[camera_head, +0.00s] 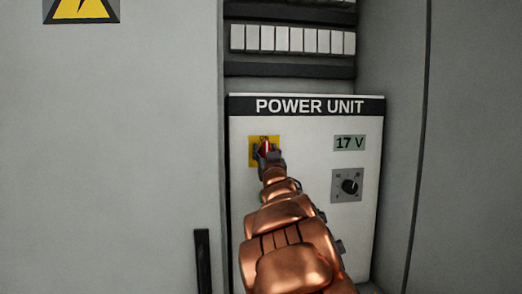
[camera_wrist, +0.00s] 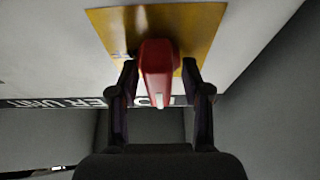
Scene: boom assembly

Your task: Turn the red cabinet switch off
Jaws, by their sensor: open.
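The red switch (camera_head: 265,147) sits on a yellow plate (camera_head: 254,158) at the upper left of the white power unit panel. In the head view my gripper (camera_head: 268,156) covers the lower part of the switch. In the wrist view the red switch handle (camera_wrist: 158,72) stands out from the yellow plate (camera_wrist: 205,30). My gripper (camera_wrist: 160,85) is open there, with one dark finger on each side of the handle. The left finger looks close to the handle; I cannot tell if either finger touches it. The switch's position marks are too small to read.
The panel (camera_head: 300,135) is labelled POWER UNIT. A display reading 17 V (camera_head: 350,143) and a black dial (camera_head: 350,186) are to the right. White breakers (camera_head: 293,40) are above. A grey cabinet door (camera_head: 120,150) with a black handle (camera_head: 203,260) is left; a side wall is right.

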